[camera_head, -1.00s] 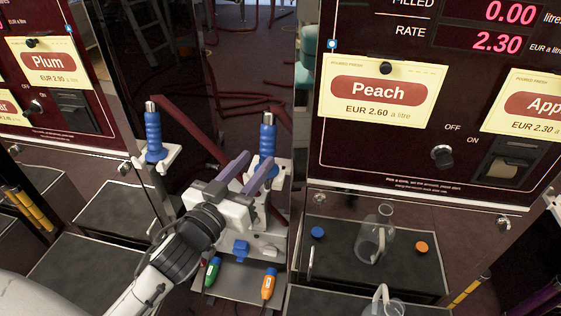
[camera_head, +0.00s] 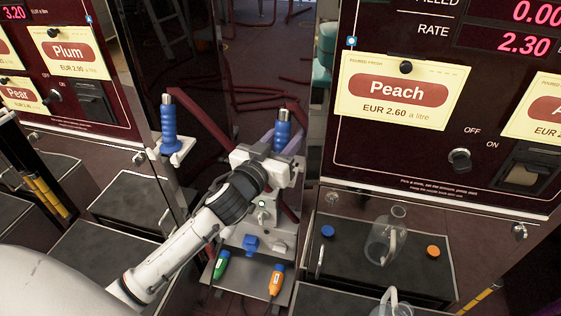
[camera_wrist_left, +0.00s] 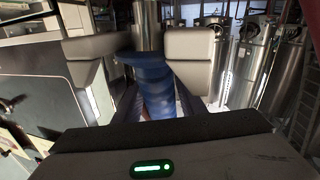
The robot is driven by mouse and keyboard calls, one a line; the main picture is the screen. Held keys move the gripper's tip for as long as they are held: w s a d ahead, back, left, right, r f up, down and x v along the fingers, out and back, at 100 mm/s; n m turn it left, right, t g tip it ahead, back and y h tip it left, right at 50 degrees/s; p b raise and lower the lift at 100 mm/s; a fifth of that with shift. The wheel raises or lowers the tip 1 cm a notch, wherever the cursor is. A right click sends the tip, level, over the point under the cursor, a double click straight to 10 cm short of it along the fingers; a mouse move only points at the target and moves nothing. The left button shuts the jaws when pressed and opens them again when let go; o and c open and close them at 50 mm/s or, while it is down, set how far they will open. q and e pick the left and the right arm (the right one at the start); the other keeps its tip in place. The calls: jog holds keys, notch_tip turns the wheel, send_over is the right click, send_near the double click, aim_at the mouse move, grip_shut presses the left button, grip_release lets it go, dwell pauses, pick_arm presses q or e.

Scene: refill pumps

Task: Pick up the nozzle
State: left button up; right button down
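The nozzle (camera_head: 283,132) with a blue ribbed grip and metal tip stands upright in the holder on the right. My left gripper (camera_head: 284,141) is at this nozzle, one finger on each side of its grip. In the left wrist view the blue grip (camera_wrist_left: 152,88) runs between the two pale fingers. The fingers look open around it; whether either touches is hard to tell. A second blue nozzle (camera_head: 168,128) stands upright in its holder to the left. My right gripper is not in view.
A green-labelled piece (camera_head: 221,264) and an orange one (camera_head: 276,279) lie on the shelf below. The Peach pump panel (camera_head: 430,150) rises at right.

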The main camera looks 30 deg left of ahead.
pick_arm(q)
jog(key=shift+c, duration=0.2)
jog(key=c, duration=0.7)
jog(key=shift+w+r, duration=0.1)
grip_shut()
